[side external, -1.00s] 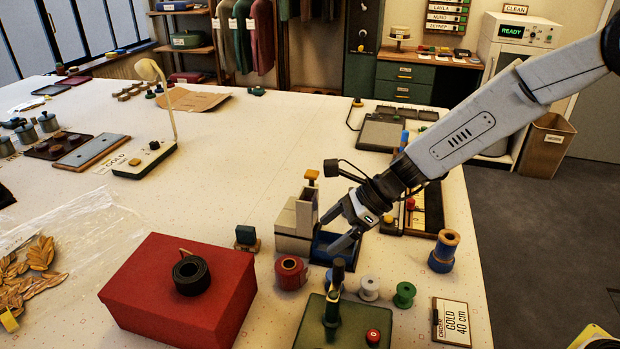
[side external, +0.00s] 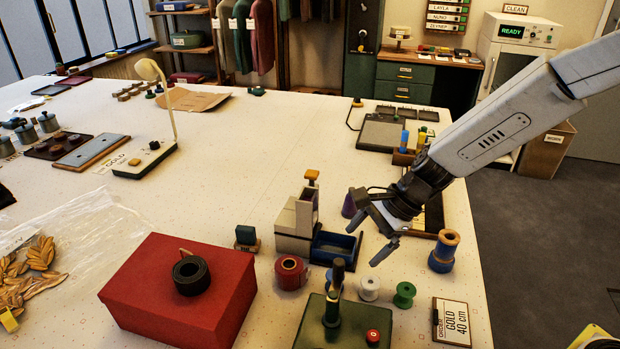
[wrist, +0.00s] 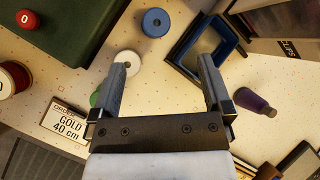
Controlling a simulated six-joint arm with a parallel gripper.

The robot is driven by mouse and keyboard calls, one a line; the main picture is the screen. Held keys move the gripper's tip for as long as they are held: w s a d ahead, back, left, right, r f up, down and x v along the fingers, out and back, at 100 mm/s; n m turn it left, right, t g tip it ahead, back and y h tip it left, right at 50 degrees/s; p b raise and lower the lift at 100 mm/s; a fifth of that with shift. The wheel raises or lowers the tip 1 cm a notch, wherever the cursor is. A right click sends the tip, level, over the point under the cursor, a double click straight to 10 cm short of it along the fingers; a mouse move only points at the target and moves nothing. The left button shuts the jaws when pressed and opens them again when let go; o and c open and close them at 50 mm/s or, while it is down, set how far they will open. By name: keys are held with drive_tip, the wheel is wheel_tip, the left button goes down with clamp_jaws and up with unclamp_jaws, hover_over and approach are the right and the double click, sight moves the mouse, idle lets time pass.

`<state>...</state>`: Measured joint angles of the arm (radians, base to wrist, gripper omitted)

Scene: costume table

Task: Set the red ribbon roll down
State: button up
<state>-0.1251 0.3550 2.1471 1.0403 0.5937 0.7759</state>
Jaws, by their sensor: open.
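My gripper (side external: 375,238) is open and empty, above the table to the right of the blue tray. In the wrist view my gripper (wrist: 166,80) has its two fingers spread with nothing between them. The red ribbon roll cannot be made out for certain in the wrist view.
A blue tray (side external: 334,247), a white spool (side external: 369,288), a green spool (side external: 404,294) and a green press (side external: 331,318) stand near. A red box (side external: 180,290) carries a black roll (side external: 191,275). An order card (side external: 452,321) lies at the right edge. The table's middle is clear.

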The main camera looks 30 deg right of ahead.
drive_tip(key=s+d+n+h, duration=0.6)
drive_tip(key=s+d+n, duration=0.5)
drive_tip(key=n, duration=0.6)
drive_tip(key=d, duration=0.2)
drive_tip(key=shift+s+d+f, duration=0.3)
drive_tip(key=shift+s+f, duration=0.05)
drive_tip(key=shift+f, duration=0.05)
